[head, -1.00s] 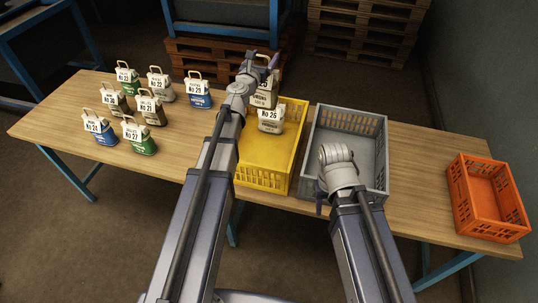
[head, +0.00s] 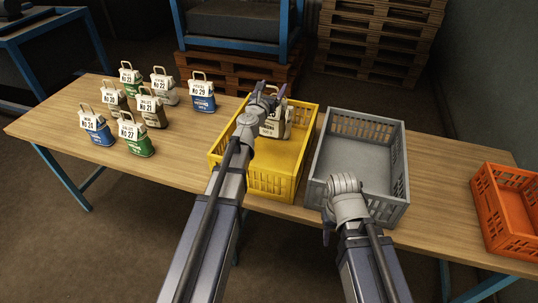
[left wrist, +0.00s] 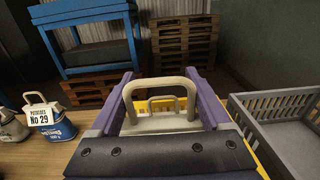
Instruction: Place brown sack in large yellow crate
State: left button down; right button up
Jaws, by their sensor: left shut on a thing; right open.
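My left gripper (head: 268,90) is shut on the handle of a brown sack (head: 276,122) with a pale label, partly hidden by the gripper. It hangs upright over or within the back of the large yellow crate (head: 270,184); I cannot tell whether it touches the floor. In the left wrist view its pale handle (left wrist: 160,83) stands between the fingers. A second, smaller handle (left wrist: 164,100) shows through it, apparently of another sack in the crate. My right gripper (head: 328,236) is open and empty at the grey crate's front left; its fingers are barely visible.
The grey crate (head: 402,160) stands empty right of the yellow one, and an orange crate (head: 500,205) is at the far right. Several sacks stand on the left of the table, including the blue No 29 sack (head: 202,97). The table front (head: 185,170) is bare.

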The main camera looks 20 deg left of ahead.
aim_at(274, 128)
pick_arm(q)
jog(key=shift+s+r, duration=0.35)
notch_tip(274, 128, down, 10)
jog(key=b, duration=1)
jog(key=shift+w+f, duration=0.1)
jog(key=shift+f, duration=0.05)
jog(key=shift+f, duration=0.2)
grip_release()
jog(key=shift+r, duration=0.1)
jog(key=shift+r, duration=0.1)
jog(key=shift+r, duration=0.1)
jog(key=s, duration=1.2)
jog(key=shift+a, duration=0.25)
